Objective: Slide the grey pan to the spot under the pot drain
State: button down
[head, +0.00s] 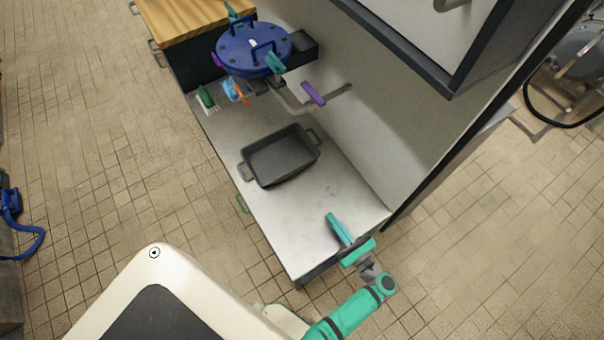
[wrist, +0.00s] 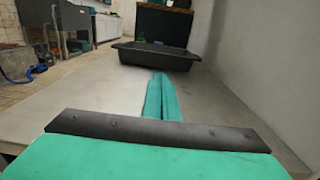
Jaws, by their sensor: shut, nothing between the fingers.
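The grey pan (head: 281,157) is a dark rectangular pan with a handle at each end. It lies flat on the pale worktop, around its middle. A round blue lidded pot (head: 254,48) stands beyond it at the far end, on a dark raised support; its drain cannot be made out clearly. My gripper (head: 333,217) is low over the near end of the worktop, shut and empty, apart from the pan and pointing toward it. In the wrist view the shut green fingers (wrist: 160,90) point at the near side of the pan (wrist: 155,57).
The pale worktop (head: 300,235) is bare between my gripper and the pan. A wall runs along its right side. A green brush (head: 206,98) and an orange and blue item (head: 235,91) sit near the pot. A pipe with a purple handle (head: 314,94) is beyond the pan.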

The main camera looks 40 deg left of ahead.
aim_at(295, 169)
jog(key=x, duration=2)
jog(key=shift+w+a, duration=0.1)
jog(key=shift+a, duration=0.15)
